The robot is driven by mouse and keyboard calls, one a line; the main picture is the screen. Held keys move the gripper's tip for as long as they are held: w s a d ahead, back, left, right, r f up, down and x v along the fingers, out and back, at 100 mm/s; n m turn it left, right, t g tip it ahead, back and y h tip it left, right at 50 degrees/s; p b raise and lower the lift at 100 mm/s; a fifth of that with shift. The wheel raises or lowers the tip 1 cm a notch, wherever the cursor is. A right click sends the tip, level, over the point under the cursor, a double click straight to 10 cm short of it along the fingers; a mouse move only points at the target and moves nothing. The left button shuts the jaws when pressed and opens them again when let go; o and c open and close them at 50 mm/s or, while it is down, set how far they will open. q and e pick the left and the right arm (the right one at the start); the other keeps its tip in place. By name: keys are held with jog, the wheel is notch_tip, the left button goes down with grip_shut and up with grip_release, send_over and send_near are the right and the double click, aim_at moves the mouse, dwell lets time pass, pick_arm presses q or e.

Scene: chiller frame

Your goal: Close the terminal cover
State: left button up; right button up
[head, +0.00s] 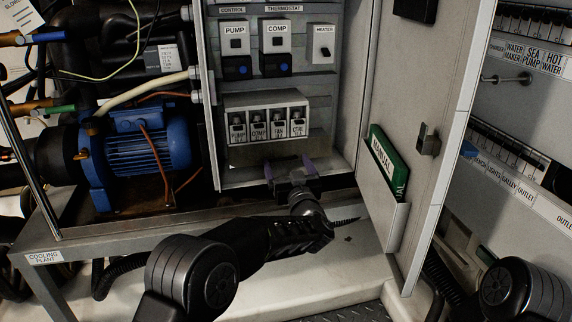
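The open control box (211,120) holds a white row of switches (265,101) labelled pump, comp and others, with a grey panel area below it. I cannot clearly single out a terminal cover in this view. My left gripper (288,170) is at the bottom opening of the box, below the switch row. Its two purple-tipped fingers point up and stand apart, with nothing seen between them. I cannot tell whether they touch anything. My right gripper is out of view; only part of my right arm shows at the lower right.
The box door (445,120) stands open on the right, with a green manual (388,160) in its pocket and a latch (428,139). A blue motor (150,150) and hoses are on the left. A labelled switch panel (530,50) is at far right.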

pick_arm(q)
jog(key=shift+s, duration=0.1)
jog(key=p+v, duration=0.2)
jog(key=v, duration=0.4)
jog(key=shift+s+d+p, duration=0.15)
jog(key=shift+s+p, duration=0.15)
jog(key=shift+p, duration=0.05)
jog(key=shift+s+d+f, duration=0.1)
jog(key=shift+s+f, duration=0.05)
jog(key=shift+s, duration=0.25)
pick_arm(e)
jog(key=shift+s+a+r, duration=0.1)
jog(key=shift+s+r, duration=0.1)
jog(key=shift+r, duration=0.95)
